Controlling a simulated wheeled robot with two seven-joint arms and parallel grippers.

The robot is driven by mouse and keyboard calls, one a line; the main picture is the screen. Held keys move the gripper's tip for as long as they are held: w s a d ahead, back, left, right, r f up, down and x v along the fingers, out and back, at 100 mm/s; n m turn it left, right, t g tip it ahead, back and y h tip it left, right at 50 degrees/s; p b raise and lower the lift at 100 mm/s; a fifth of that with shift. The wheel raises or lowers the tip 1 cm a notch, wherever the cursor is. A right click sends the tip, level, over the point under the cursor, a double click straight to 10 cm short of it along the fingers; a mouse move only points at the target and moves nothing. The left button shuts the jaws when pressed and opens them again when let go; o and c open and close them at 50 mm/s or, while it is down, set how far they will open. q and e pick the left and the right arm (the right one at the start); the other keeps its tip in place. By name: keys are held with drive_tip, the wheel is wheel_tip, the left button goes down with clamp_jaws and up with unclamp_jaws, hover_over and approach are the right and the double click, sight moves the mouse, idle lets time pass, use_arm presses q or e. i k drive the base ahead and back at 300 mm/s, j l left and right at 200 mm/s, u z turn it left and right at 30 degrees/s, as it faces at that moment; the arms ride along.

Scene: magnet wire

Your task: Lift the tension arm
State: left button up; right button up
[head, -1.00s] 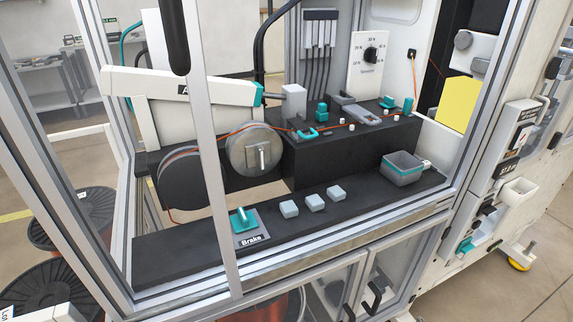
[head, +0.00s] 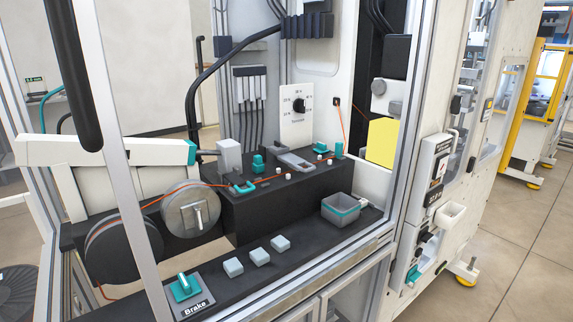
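Neither of my grippers shows in the head view. No part is labelled as the tension arm, so I cannot tell for sure which it is. An orange wire (head: 262,181) runs from a dark spool (head: 124,250) past a grey wheel (head: 192,210) and over a raised black block (head: 228,205). On the block are a teal U-shaped piece (head: 243,188), a grey lever-like piece (head: 295,161), a teal knob (head: 258,163) and small white guides. A white beam with a teal end (head: 110,152) is above the spool. A dial (head: 299,104) is on the back panel.
A frame post (head: 140,190) and a black handle (head: 72,75) stand in front of the cabinet. Floor (head: 500,215) is clear at right.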

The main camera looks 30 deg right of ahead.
sight(295, 162)
drive_tip(key=z, duration=1)
drive_tip(key=i+l+u, duration=0.25)
drive_tip(key=l+u, duration=0.25)
drive_tip(key=l, duration=0.15)
drive_tip(key=l+u, duration=0.25)
drive_tip(key=l, duration=0.15)
